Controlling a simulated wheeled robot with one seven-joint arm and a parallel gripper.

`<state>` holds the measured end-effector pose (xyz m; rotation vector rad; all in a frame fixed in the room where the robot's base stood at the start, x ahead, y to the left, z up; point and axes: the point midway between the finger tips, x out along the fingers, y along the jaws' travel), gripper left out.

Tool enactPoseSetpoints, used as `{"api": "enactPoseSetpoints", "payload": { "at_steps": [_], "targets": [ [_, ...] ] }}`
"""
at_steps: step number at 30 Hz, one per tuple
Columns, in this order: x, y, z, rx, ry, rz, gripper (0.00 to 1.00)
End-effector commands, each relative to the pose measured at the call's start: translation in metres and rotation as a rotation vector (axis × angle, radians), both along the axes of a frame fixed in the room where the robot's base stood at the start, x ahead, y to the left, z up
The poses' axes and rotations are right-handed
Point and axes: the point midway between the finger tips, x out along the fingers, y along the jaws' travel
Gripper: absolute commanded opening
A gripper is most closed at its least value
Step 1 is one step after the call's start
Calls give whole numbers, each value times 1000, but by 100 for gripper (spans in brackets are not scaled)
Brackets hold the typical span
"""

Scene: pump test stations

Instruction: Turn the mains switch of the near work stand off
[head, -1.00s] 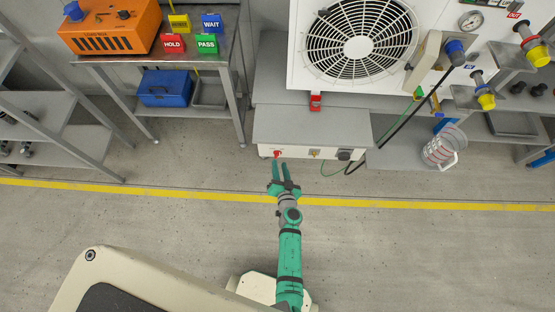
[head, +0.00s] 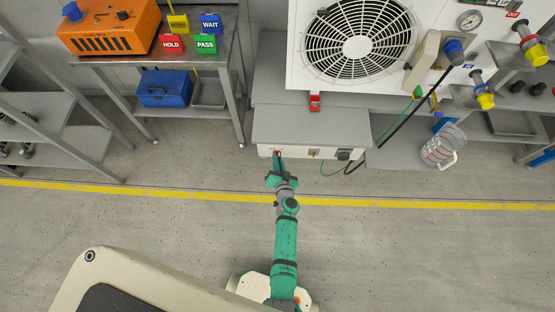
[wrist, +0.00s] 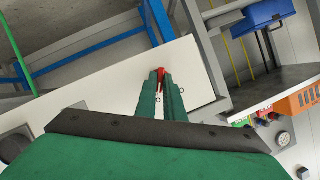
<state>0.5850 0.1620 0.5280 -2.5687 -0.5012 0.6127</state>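The near work stand's white front panel (head: 330,154) is below the grey shelf top, under the big fan unit. The red mains switch (head: 277,152) sits at the left end of this panel. In the wrist view the red switch (wrist: 161,75) shows between my fingertips. My gripper (head: 279,160) reaches up to the panel from below, its fingers rolled so that they nearly overlap in the head view. In the wrist view my gripper (wrist: 161,80) has its two green fingers close together, shut on the red switch. The fingers partly hide the switch, so its exact angle is unclear.
A grey socket (head: 314,153) and a dark round knob (head: 344,155) are farther right on the panel, with a green cable (head: 332,172) hanging beside them. A measuring jug (head: 438,150) stands on the right. The floor around the yellow line (head: 420,204) is clear.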

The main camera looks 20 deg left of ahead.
Motion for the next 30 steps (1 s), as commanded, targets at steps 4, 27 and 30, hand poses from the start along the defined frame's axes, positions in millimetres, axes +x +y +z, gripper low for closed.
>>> {"api": "enactPoseSetpoints", "payload": {
  "at_steps": [4, 27, 30],
  "targets": [
    [0, 1, 0, -4, -2, 2, 0],
    [-2, 5, 2, -293, -87, 7, 0],
    [-2, 5, 2, -323, -95, 4, 0]
  ]
}}
